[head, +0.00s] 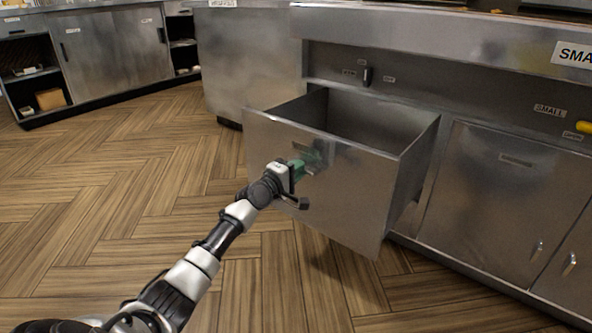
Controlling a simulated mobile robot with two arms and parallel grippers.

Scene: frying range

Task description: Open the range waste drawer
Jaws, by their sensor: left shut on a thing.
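The range waste drawer (345,187) is a deep, bare metal drawer. It stands pulled well out from the front of the steel range, and its open top shows an empty-looking inside. My left gripper (304,166) is at the upper middle of the drawer's front panel, shut on the drawer's handle. The handle itself is mostly hidden behind the gripper, whose green part shows against the panel. My right gripper is not in view.
The range (460,60) runs along the right, with closed cabinet doors (490,200) beside the drawer. Steel cabinets (115,55) stand at the back left. The wooden floor (120,190) left of the drawer is clear.

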